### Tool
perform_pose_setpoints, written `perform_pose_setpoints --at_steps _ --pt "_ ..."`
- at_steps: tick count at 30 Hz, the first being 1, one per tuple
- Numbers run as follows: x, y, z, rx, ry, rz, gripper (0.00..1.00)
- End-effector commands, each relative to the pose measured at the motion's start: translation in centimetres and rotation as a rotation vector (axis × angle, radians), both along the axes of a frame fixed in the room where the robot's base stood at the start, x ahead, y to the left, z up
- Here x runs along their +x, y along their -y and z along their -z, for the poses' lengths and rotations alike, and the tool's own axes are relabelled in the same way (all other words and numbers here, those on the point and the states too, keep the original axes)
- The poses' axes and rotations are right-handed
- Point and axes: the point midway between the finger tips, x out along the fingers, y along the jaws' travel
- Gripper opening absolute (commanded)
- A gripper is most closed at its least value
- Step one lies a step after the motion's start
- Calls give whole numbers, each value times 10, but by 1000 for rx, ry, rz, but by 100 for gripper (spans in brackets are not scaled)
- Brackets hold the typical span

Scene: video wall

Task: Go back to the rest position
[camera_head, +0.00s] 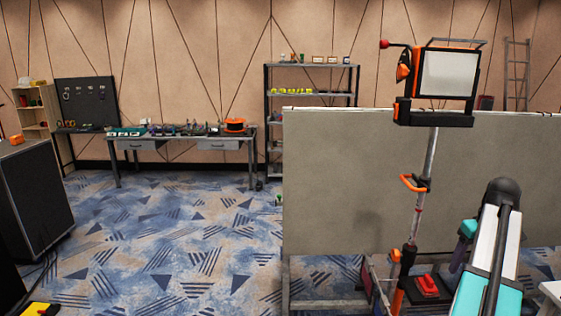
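My arm stands at the lower right, with a white and teal link, a black cable along it and a dark rounded joint at its top. A smaller teal and dark part of it shows just to the left of that link. My gripper's fingers do not show, so I cannot see whether they hold anything. No rest position is marked in view.
A large grey panel (345,185) stands close behind my arm. A work light (448,75) on a pole rises in front of it. A workbench (186,143) and shelving (311,94) line the back wall. A black cabinet (38,195) stands left. Carpet (165,225) between is clear.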

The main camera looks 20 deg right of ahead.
Motion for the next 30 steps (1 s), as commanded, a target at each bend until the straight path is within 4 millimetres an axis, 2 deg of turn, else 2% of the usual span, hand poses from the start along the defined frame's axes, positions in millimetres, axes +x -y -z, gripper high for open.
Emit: perform_pose_setpoints --at_steps 8,11,21,30 --pt "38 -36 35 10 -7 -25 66" --pt "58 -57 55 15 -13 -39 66" --pt "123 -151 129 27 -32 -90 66" --pt "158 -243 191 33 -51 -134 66"
